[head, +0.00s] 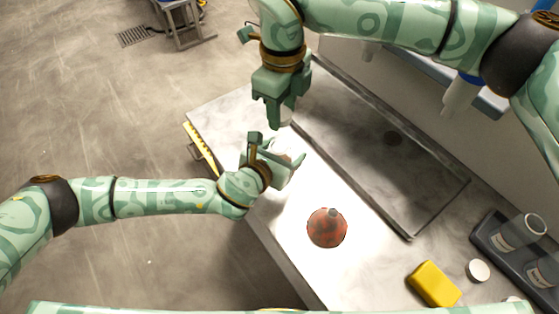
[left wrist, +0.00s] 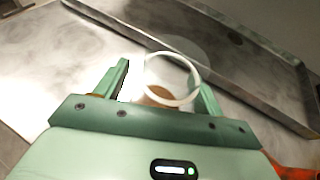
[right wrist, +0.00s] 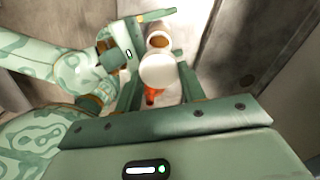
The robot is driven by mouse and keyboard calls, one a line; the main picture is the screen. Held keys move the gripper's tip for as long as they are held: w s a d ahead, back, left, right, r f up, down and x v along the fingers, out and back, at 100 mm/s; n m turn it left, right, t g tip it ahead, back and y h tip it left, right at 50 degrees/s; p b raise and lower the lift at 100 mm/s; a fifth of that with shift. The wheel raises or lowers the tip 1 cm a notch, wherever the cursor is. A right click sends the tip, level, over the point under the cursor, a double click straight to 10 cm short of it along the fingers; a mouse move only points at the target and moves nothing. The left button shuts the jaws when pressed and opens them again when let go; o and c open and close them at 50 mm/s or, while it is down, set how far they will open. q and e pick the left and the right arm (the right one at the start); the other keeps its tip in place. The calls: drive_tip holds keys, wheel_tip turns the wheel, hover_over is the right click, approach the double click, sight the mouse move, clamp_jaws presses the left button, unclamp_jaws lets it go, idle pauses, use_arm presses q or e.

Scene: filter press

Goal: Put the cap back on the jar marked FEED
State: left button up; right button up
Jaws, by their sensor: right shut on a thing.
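My right gripper (head: 276,122) is above my left one in the head view. It is shut on a round white cap (right wrist: 157,71), seen between its fingers in the right wrist view. A clear open jar (left wrist: 171,78) with brown contents lies between the fingers of my left gripper (left wrist: 160,78). A gap shows beside the left finger, so this gripper looks open around the jar. The jar's open mouth (right wrist: 158,41) shows just beyond the cap in the right wrist view, apart from it as far as I can see. The jar's marking is hidden.
A red-brown cone-shaped vessel (head: 326,228) stands on the pale bench. A yellow block (head: 433,284), another white cap (head: 478,270) and a dark tray (head: 485,239) with labelled jars are at the right. A raised-edged metal basin (head: 365,165) lies behind. The bench between is clear.

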use_arm(q)
drive_tip(key=c, duration=1.2)
drive_tip(key=shift+o, duration=0.2)
use_arm(e)
hover_over(282, 136)
drive_tip(key=s, duration=0.2)
drive_tip(key=shift+w+f, duration=0.1)
drive_tip(key=shift+f, duration=2.4)
drive_tip(key=shift+f, duration=0.1)
drive_tip(key=shift+f, duration=0.75)
drive_tip(key=shift+f, duration=0.5)
use_arm(q)
drive_tip(key=shift+s+d+r, duration=0.1)
use_arm(e)
drive_tip(key=shift+d+f, duration=0.1)
drive_tip(key=shift+f, duration=0.4)
drive_tip(key=shift+r, duration=0.5)
drive_tip(key=shift+r, duration=0.35)
